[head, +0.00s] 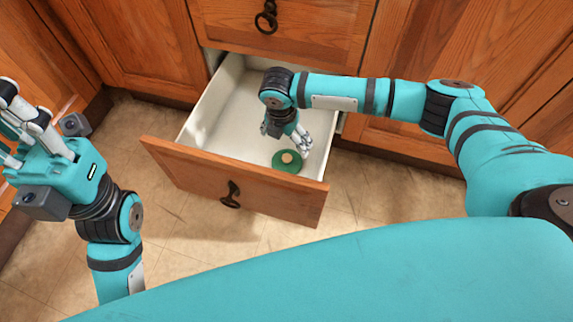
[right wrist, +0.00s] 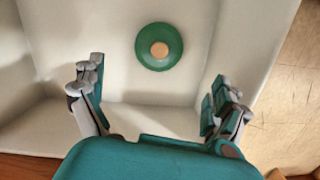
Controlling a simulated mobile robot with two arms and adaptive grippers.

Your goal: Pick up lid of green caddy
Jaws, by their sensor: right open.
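The green round lid (head: 286,162), with a pale wooden knob at its middle, is inside the open drawer, near its front right corner. It also shows in the right wrist view (right wrist: 159,47), lying flat on the white drawer floor. My right gripper (head: 303,142) reaches down into the drawer, just behind and above the lid. Its two fingers are spread wide and empty (right wrist: 156,92), with the lid ahead of them, not touched. My left gripper (head: 12,125) is at the left edge, away from the drawer, with its fingers apart and partly cut off.
The open drawer (head: 235,187) has a wooden front with a dark ring pull and white inner walls close around my right gripper. A shut drawer (head: 320,25) is right above it. Wooden cabinet doors (head: 130,45) stand on both sides. The tiled floor (head: 185,235) in front is clear.

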